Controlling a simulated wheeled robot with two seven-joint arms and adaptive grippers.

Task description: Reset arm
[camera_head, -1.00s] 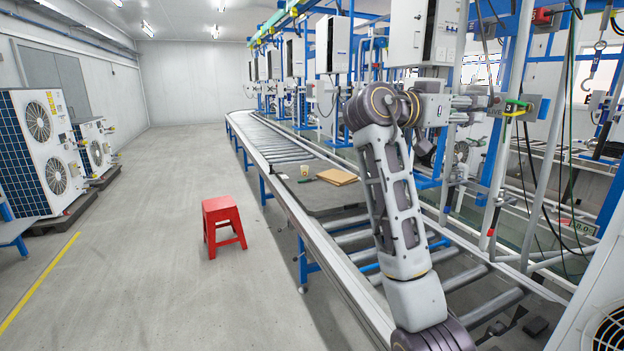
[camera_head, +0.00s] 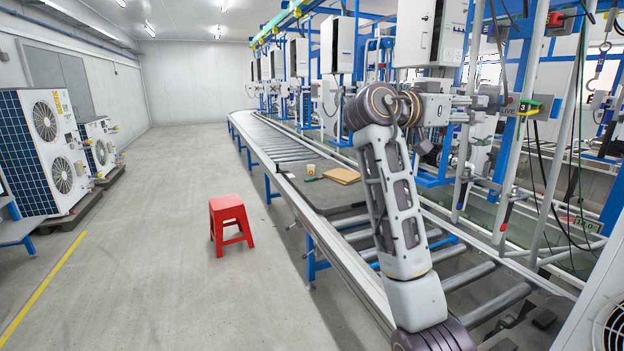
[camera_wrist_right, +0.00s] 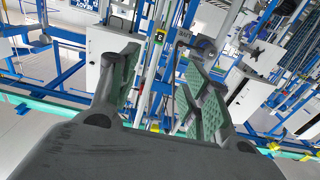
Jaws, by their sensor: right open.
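My right arm rises from the bottom of the head view, bends at its elbow, and reaches right across the roller conveyor (camera_head: 341,263). My right gripper (camera_head: 490,98) is at the end of this arm, small and partly lost against the station frames. In the wrist view my right gripper (camera_wrist_right: 155,85) has its two green-padded fingers apart with nothing held between them. A post with a "3" marker (camera_wrist_right: 160,37) shows beyond the fingers. My left gripper is not in view.
A red stool (camera_head: 230,225) stands on the floor left of the conveyor. A cup (camera_head: 311,171) and a brown flat piece (camera_head: 341,175) lie on the conveyor's dark board. Outdoor units (camera_head: 50,150) line the left wall. Station posts and cables crowd the right. The floor aisle is open.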

